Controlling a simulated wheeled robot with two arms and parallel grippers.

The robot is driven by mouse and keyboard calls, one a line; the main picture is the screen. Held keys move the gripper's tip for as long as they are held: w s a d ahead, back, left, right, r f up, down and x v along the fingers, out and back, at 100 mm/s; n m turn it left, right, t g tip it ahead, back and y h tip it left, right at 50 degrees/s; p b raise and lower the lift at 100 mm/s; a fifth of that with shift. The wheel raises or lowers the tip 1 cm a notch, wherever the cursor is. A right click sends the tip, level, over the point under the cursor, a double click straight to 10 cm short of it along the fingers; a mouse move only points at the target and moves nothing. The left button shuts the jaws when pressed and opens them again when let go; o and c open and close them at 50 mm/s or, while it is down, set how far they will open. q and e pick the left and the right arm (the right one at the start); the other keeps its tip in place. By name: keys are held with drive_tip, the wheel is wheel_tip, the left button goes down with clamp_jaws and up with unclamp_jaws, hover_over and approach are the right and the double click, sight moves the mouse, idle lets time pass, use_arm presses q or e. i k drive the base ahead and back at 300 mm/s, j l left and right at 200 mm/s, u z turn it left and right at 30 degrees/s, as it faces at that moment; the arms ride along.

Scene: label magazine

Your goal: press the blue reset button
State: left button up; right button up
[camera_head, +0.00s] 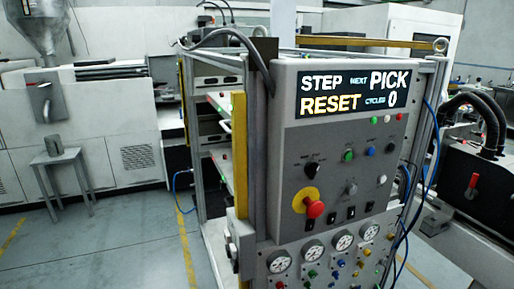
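A blue button (371,151) sits on the upright grey control panel (300,150), to the right of a green button (348,155). The lettering near the buttons is too small to read, so I cannot confirm which one is marked reset. The lit display (353,95) reads "STEP NEXT PICK" and "RESET CYCLES 0". Neither of my grippers is in view, and nothing covers the blue button.
A red mushroom button (315,208) on a yellow plate sticks out lower left on the panel. Black knobs, gauges (343,241) and small coloured knobs are around and below. Cables (428,165) hang at the right side. Open floor (110,250) lies to the left.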

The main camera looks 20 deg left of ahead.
sight(371, 152)
drive_tip(key=i+l+u, duration=0.15)
drive_tip(key=u, duration=0.25)
drive_tip(key=i+l+u, duration=0.1)
drive_tip(key=l+u, duration=0.7)
